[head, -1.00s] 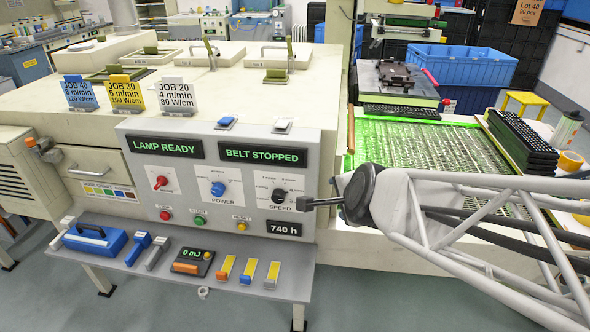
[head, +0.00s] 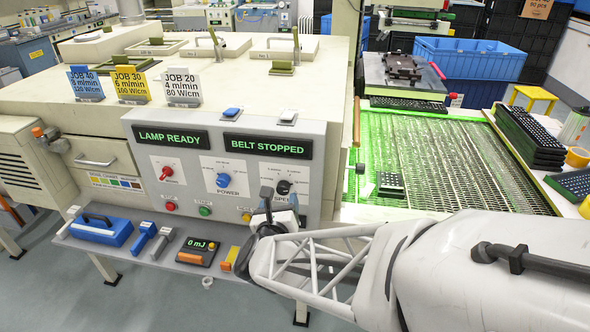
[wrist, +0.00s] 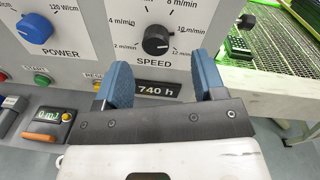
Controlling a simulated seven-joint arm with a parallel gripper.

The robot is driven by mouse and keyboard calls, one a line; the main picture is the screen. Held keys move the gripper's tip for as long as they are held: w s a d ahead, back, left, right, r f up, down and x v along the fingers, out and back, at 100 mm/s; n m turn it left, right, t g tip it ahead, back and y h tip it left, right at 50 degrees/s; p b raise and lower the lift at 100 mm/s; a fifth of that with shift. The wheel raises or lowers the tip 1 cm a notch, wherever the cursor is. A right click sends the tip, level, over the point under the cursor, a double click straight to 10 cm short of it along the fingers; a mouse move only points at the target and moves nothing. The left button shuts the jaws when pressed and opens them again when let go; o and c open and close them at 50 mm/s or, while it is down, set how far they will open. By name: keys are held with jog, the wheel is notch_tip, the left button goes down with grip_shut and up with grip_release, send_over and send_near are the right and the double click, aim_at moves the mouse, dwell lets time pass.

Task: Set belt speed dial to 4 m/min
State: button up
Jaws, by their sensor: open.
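The black SPEED dial (head: 283,187) is on the grey control panel (head: 310,150), under the green BELT STOPPED display (head: 267,146). In the wrist view the dial (wrist: 157,40) shows whole, with printed marks including 2 m/min and 4 m/min. A small pale mark is on the knob, but its exact setting is hard to read. My gripper (wrist: 161,78) is open and empty, its two blue fingers apart just below and in front of the dial, not touching it. In the head view my gripper (head: 280,197) covers the lower part of the speed scale.
The blue POWER dial (head: 223,180) is left of the SPEED dial, with a red switch (head: 167,173) farther left. A yellow RESET button (wrist: 97,85) is close to my left finger. A shelf (head: 140,250) with tools juts out below. A JOB 20 card (head: 182,87) reads 4 m/min.

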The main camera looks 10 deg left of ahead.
aim_at(282, 191)
jog(key=shift+s+a+f+m+t+h, duration=0.15)
jog(key=shift+s+a+f+m+h, duration=0.1)
jog(key=shift+f+m, duration=0.3)
jog(key=shift+s+a+f+m+t+h, duration=0.15)
jog(key=shift+s+f+m+h, duration=0.15)
jog(key=shift+m, duration=0.35)
jog(key=shift+w, duration=0.15)
jog(key=shift+w, duration=3.8)
jog(key=shift+c, duration=0.3)
jog(key=c, duration=0.9)
